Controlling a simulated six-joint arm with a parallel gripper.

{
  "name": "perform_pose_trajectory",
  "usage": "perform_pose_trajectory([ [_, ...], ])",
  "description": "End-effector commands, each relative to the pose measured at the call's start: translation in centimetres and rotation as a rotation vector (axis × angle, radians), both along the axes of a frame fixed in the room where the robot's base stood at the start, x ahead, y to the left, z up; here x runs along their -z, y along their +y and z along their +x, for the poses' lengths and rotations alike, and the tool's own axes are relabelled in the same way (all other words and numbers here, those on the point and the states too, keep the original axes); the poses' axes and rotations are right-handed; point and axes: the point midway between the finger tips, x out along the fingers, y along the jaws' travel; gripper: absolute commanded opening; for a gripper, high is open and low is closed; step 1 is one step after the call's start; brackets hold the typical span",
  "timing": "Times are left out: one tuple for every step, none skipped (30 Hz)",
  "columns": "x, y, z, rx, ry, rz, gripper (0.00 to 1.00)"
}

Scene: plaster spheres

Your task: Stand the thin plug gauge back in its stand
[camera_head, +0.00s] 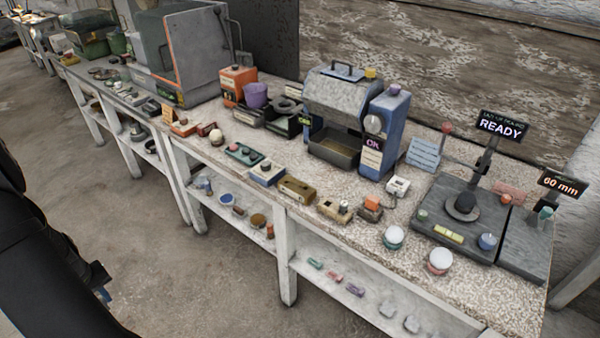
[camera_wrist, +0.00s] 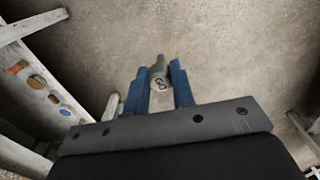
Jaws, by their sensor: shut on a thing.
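My gripper (camera_wrist: 162,72) has two blue fingers, shut on a short grey metal cylinder, the plug gauge (camera_wrist: 160,78). A pale end with dark markings faces the wrist camera, and a narrower part points away. The markings are too small to read surely. The gauge is held over bare floor, left of the bench in the head view. There only a bit of my blue gripper (camera_head: 105,294) shows at the lower left, and the gauge is hidden. I cannot tell which of the small blocks on the bench is its stand.
The speckled bench (camera_head: 385,262) is crowded with small blocks, a blue-grey machine (camera_head: 340,100) and a dark plate (camera_head: 455,222) with a black ball on it. A "READY" sign (camera_head: 501,126) and a "60 mm" sign (camera_head: 563,185) stand at right. The floor (camera_head: 150,235) before the bench is clear.

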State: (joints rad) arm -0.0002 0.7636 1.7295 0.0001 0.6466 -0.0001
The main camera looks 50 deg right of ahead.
Motion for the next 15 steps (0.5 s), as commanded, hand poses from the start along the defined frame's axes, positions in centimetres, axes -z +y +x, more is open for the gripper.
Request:
perform_pose_trajectory([
  [-0.01,-0.01,0.02,0.000,0.000,0.000,0.00],
  [-0.01,-0.01,0.02,0.000,0.000,0.000,0.00],
  [-0.01,-0.01,0.02,0.000,0.000,0.000,0.00],
  [-0.01,-0.01,0.02,0.000,0.000,0.000,0.00],
  [-0.01,-0.01,0.02,0.000,0.000,0.000,0.00],
  [-0.01,-0.01,0.02,0.000,0.000,0.000,0.00],
  [-0.01,-0.01,0.02,0.000,0.000,0.000,0.00],
  [-0.01,-0.01,0.02,0.000,0.000,0.000,0.00],
  [-0.01,-0.01,0.02,0.000,0.000,0.000,0.00],
  [-0.01,-0.01,0.02,0.000,0.000,0.000,0.00],
  [-0.01,-0.01,0.02,0.000,0.000,0.000,0.00],
  [-0.01,-0.03,0.02,0.001,0.000,0.000,0.00],
  [-0.03,-0.09,0.04,0.002,0.000,0.000,0.00],
  [-0.06,-0.22,0.09,0.004,-0.001,0.000,0.00],
  [-0.13,-0.54,0.18,0.009,-0.001,0.000,0.00],
])
